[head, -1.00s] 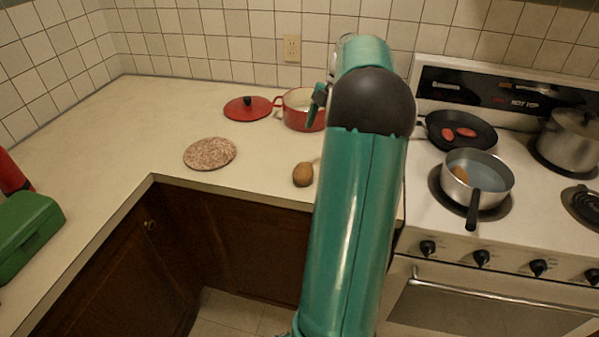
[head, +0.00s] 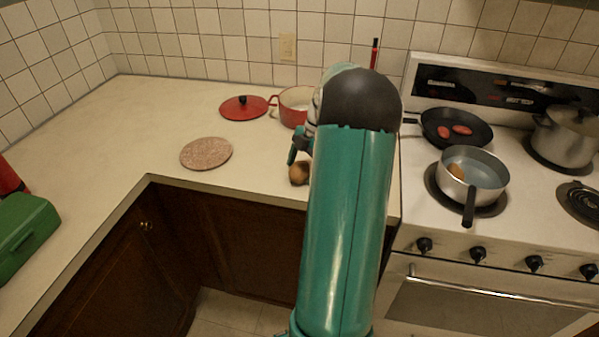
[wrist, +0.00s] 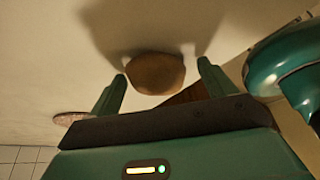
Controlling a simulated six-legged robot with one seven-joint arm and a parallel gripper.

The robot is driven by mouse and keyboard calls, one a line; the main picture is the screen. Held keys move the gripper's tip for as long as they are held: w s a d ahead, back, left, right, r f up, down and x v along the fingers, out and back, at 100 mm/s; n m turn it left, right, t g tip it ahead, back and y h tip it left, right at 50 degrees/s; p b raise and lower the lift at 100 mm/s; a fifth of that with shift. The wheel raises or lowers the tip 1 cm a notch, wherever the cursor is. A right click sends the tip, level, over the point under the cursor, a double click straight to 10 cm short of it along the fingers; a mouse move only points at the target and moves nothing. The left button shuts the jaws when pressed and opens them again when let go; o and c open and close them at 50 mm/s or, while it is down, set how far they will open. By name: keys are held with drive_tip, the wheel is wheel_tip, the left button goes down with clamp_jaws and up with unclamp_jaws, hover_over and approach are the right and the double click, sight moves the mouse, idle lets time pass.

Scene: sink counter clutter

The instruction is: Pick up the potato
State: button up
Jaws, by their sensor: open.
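The brown potato (head: 299,174) lies on the counter near its front edge, partly hidden by my arm in the head view. In the wrist view the potato (wrist: 156,73) is just beyond and between my two fingertips. My gripper (wrist: 162,70) is open, with one finger on each side of the potato and a visible gap on both sides. In the head view the gripper (head: 298,150) is mostly hidden behind my arm, with a finger showing just above the potato.
A round speckled trivet (head: 206,153) lies to the left. A red lid (head: 244,107) and a red pot (head: 292,108) stand behind. The stove at right holds a black pan (head: 455,128), a saucepan (head: 474,178) and a lidded pot (head: 566,138). A green box (head: 25,235) is at far left.

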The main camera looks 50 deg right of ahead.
drive_tip(key=shift+a+f, duration=0.1)
drive_tip(key=shift+f, duration=0.2)
drive_tip(key=c, duration=1.1)
drive_tip(key=shift+r, duration=0.1)
drive_tip(key=shift+c, duration=0.2)
